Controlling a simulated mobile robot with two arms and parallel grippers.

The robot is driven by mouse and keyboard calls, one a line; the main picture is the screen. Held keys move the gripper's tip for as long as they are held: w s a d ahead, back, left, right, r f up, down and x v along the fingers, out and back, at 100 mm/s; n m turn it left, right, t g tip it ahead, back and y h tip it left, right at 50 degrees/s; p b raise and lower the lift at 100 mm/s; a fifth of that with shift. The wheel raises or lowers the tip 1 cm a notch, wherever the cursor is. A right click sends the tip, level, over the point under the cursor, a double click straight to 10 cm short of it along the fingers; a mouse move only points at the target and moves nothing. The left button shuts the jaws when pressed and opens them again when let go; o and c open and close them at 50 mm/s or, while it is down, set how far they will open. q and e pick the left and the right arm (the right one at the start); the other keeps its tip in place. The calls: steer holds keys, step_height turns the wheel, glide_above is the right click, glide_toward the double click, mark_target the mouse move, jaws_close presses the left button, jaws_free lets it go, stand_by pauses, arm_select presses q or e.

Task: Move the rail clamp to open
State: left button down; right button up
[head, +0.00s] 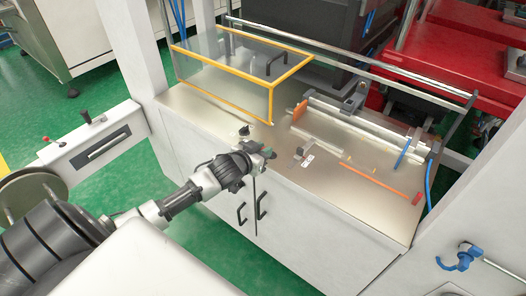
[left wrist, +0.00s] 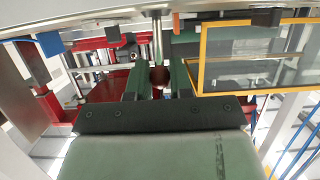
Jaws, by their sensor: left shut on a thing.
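My left gripper (head: 268,152) is above the front edge of the metal worktop in the head view. In the left wrist view its two dark green fingers (left wrist: 159,88) are shut on a dark red round knob (left wrist: 159,75). A bare metal rod (left wrist: 157,40) runs from the knob to the top of that picture. The knob is hidden by my gripper in the head view. A small grey fitting with a white label (head: 307,160) lies just right of the gripper; I cannot tell whether it belongs to the rail clamp. My right gripper is out of view.
A clear guard with a yellow frame (head: 272,104) stands behind the gripper. It also shows in the left wrist view (left wrist: 203,62). Metal rails (head: 360,121) and an orange strip (head: 378,181) are to the right. Cabinet doors with black handles (head: 241,212) are below the worktop (head: 345,205).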

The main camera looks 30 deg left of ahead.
arm_select(q)
steer(key=shift+r, duration=0.1)
steer(key=c, duration=1)
jaws_free()
steer(key=b+v, duration=0.1)
steer(key=v, duration=0.9)
steer(key=shift+s, duration=0.4)
steer(key=shift+r, duration=0.1)
